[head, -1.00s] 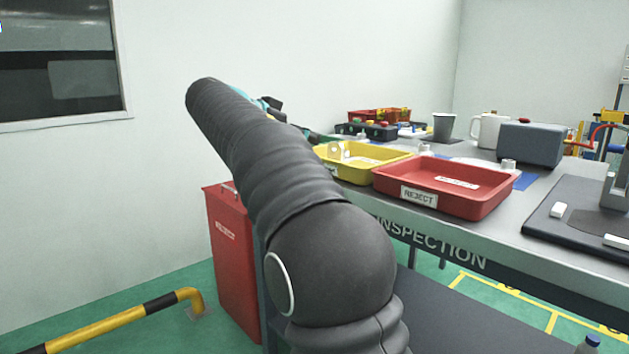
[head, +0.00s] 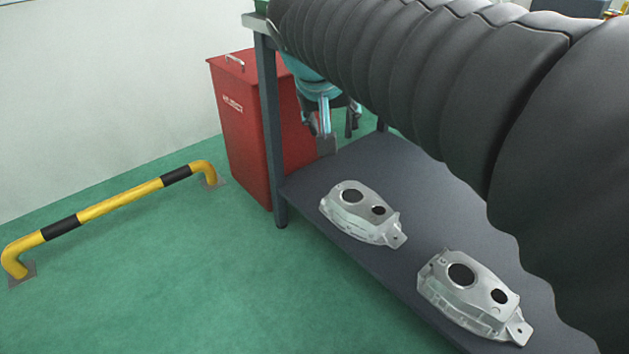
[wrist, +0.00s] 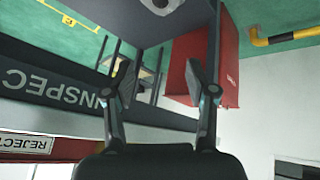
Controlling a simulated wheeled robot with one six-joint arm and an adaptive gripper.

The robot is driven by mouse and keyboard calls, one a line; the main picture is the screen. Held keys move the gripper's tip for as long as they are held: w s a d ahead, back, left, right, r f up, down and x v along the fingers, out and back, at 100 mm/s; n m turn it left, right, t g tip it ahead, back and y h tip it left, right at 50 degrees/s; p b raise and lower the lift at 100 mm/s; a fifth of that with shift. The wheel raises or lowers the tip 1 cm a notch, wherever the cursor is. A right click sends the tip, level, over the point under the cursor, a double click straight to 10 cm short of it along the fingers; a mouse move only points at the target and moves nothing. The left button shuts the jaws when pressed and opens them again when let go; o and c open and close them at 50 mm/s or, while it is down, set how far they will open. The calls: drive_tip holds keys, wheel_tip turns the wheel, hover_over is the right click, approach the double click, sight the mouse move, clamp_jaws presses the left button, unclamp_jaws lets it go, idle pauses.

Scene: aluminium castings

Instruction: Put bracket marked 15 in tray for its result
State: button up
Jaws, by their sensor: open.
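Two silver aluminium brackets lie on the dark lower shelf in the head view. One bracket (head: 362,213) is farther back and the other bracket (head: 472,298) is nearer the front. I cannot read a number on either. My gripper (head: 332,138) hangs beyond the rear bracket, near the shelf's far end and the red bin. In the wrist view my gripper (wrist: 165,82) is open with nothing between its fingers. Part of a bracket (wrist: 161,5) shows at that view's top edge. The red tray's edge (wrist: 75,149) with its REJECT label shows at lower left there.
A red bin (head: 240,120) stands beside the table leg (head: 268,130). The lower shelf (head: 410,170) lies beneath the tabletop, whose INSPECTION-lettered edge (wrist: 60,95) shows upside down. A yellow-black floor rail (head: 120,203) stands at left. The green floor between is clear.

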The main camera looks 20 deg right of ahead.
drive_tip(key=s+a+f+n+y, duration=0.2)
drive_tip(key=s+a+f, duration=0.1)
drive_tip(key=s+f, duration=0.4)
drive_tip(key=s+a+f+n+y, duration=0.1)
drive_tip(key=s+a+f+y, duration=0.1)
drive_tip(key=s+f, duration=0.4)
drive_tip(key=shift+s+a+f+n, duration=0.35)
drive_tip(key=shift+s+a+n, duration=0.05)
drive_tip(key=shift+a, duration=0.1)
drive_tip(key=shift+c, duration=1.4)
drive_tip(key=shift+d, duration=0.1)
